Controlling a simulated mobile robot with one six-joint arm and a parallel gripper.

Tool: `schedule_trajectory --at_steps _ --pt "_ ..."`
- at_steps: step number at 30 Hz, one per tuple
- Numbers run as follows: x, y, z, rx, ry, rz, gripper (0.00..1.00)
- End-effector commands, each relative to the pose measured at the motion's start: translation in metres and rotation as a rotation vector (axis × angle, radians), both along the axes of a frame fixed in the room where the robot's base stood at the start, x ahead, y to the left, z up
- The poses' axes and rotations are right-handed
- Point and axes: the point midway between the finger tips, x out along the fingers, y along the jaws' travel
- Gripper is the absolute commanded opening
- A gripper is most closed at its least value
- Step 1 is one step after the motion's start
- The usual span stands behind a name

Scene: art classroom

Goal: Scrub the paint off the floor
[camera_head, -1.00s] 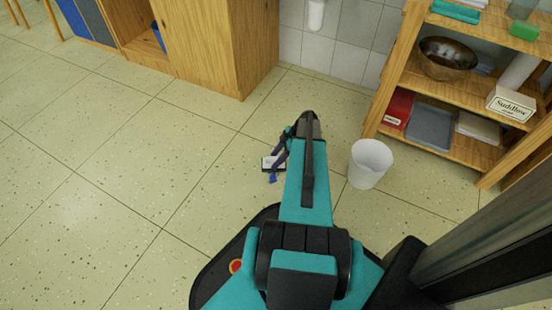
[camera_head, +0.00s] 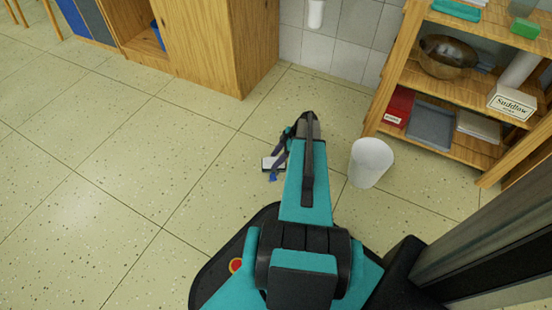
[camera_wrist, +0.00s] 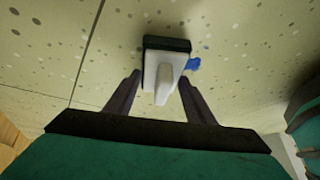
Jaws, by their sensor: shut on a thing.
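A scrubber (camera_wrist: 163,68) with a white body, a raised white grip and a dark base sits between my fingertips on the floor. Its white edge shows beside my arm in the head view (camera_head: 267,163). My gripper (camera_wrist: 160,80) is shut on its grip. A small blue paint patch (camera_wrist: 193,64) lies on the floor just right of the scrubber in the wrist view. Part of it also shows below the scrubber in the head view (camera_head: 272,178). Any paint under the scrubber is hidden.
A white bucket (camera_head: 370,163) stands on the floor right of my arm. A wooden shelf (camera_head: 440,146) with a metal bowl (camera_head: 445,57), trays and boxes is at the right. A wooden cabinet (camera_head: 205,45) stands at the back. The tiled floor at the left is clear.

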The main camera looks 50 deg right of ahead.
Motion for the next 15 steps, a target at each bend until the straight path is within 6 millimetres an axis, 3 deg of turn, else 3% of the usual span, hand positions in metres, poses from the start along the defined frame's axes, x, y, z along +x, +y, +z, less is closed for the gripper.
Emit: schedule_trajectory --at_steps 15 --pt "0.0003 0.0003 -0.0067 0.000 0.000 0.000 0.22"
